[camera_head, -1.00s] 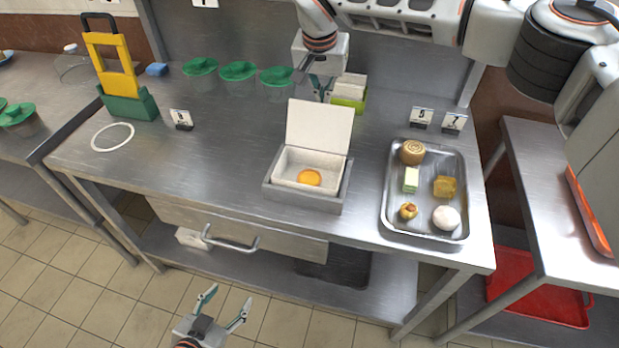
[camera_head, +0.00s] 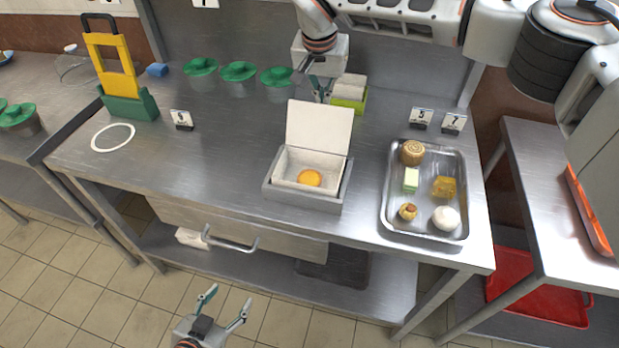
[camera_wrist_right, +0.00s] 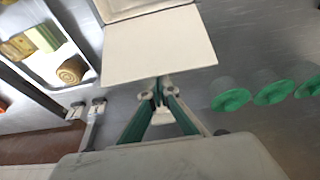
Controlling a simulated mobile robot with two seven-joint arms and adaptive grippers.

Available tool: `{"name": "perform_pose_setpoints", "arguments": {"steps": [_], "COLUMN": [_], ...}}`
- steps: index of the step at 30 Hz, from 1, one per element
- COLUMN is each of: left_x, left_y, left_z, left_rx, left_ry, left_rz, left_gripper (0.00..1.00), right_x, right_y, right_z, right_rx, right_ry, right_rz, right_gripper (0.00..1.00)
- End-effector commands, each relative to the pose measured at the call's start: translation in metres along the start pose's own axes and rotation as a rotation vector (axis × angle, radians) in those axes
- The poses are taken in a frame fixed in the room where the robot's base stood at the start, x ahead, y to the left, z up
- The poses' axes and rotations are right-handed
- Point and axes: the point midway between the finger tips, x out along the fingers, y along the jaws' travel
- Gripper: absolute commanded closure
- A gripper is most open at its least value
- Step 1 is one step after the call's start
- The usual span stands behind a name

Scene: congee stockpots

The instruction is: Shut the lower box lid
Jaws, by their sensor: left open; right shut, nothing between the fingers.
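A white box (camera_head: 292,171) sits in a grey holder (camera_head: 305,202) on the steel table, with a round orange-yellow item (camera_head: 310,178) inside. Its white lid (camera_head: 319,127) stands open, tilted up at the back. The lid also shows in the right wrist view (camera_wrist_right: 158,45). My right gripper (camera_head: 320,93) is behind the lid, shut and empty. In the right wrist view its fingers (camera_wrist_right: 160,90) come together close to the lid's edge; I cannot tell whether they touch it. My left gripper (camera_head: 224,300) is open and empty, low in front of the table.
A metal tray (camera_head: 424,232) with several pastries lies right of the box. A green holder with white cards (camera_head: 349,95) stands close to my right gripper. Several green-lidded containers (camera_head: 239,72) stand at the back. A drawer handle (camera_head: 232,243) juts from the table front.

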Motion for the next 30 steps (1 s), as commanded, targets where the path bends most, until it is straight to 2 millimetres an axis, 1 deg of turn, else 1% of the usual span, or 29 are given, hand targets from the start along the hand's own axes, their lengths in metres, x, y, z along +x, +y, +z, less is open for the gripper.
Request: {"name": "perform_pose_setpoints", "arguments": {"steps": [1,12,30], "left_x": [-0.002,-0.008,-0.015], "left_y": [-0.001,-0.004,-0.006], "left_z": [-0.004,-0.019,-0.032], "left_rx": [0.001,0.002,0.003], "left_ry": [0.003,0.014,0.018], "left_rz": [-0.001,-0.003,-0.005], "left_gripper": [0.42,0.42,0.42], "right_x": [-0.003,-0.009,-0.020], "right_y": [0.000,0.001,0.000], "right_z": [0.002,0.018,0.043], "right_rx": [-0.002,-0.002,-0.002], "right_ry": [0.000,-0.002,-0.001], "right_rz": [0.000,0.001,0.001], "right_gripper": [1.00,1.00,1.00]}}
